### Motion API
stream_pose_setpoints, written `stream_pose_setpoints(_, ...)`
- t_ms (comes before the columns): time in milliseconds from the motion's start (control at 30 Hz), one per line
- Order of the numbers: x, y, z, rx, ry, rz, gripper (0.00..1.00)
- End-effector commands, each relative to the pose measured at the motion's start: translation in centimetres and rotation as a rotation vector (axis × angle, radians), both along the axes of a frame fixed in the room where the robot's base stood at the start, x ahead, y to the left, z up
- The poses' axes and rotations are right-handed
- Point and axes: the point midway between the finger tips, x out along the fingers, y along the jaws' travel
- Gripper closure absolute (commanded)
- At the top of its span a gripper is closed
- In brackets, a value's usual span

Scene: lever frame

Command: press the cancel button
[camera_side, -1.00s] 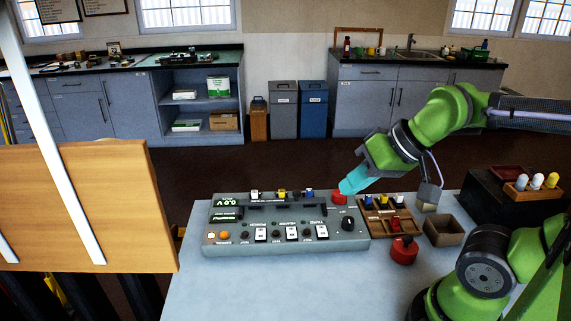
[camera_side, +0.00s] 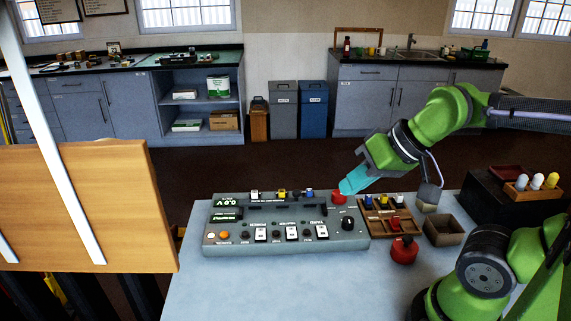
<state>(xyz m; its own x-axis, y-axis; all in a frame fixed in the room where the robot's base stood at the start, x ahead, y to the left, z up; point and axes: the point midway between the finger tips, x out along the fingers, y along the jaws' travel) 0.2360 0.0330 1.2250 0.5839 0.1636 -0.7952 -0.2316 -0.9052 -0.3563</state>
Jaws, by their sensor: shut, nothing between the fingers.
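A grey control panel (camera_side: 285,243) lies on the light table, its labels too small to read. My gripper (camera_side: 347,188) is shut, with cyan fingers pointing down and left right by this red button. I cannot tell whether the tips touch it. The panel's lit display (camera_side: 225,208) is at the left.
Three rocker switches, several small knobs and a black dial (camera_side: 347,223) are on the panel. A wooden tray (camera_side: 388,217) of small parts, a red button-like object (camera_side: 404,250) and an open box (camera_side: 443,231) stand to its right. The table front is clear.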

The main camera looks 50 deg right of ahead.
Motion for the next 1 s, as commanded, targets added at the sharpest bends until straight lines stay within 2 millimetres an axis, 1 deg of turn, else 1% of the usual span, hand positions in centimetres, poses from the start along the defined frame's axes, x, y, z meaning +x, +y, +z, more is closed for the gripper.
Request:
stream_pose_setpoints(67,0.1,-0.1,-0.3,0.000,0.013,-0.005,1.00)
stream_pose_setpoints(200,0.8,-0.1,-1.8,-0.014,0.082,-0.004,1.00)
stream_pose_setpoints(267,1.5,0.0,-2.5,-0.032,0.118,0.002,1.00)
stream_pose_setpoints(367,3.6,0.2,-3.7,-0.067,0.161,0.011,1.00)
stream_pose_setpoints(567,9.3,1.0,-6.3,-0.114,0.186,0.020,1.00)
stream_pose_setpoints(667,12.4,1.9,-7.8,-0.115,0.176,0.025,1.00)
stream_pose_setpoints(700,13.7,2.4,-8.4,-0.108,0.168,0.027,1.00)
stream_pose_setpoints(767,15.6,3.2,-9.4,-0.094,0.152,0.029,1.00)
stream_pose_setpoints(900,20.1,5.6,-11.3,-0.029,0.095,0.027,1.00)
stream_pose_setpoints(1000,23.0,7.4,-11.8,0.036,0.034,0.021,1.00)
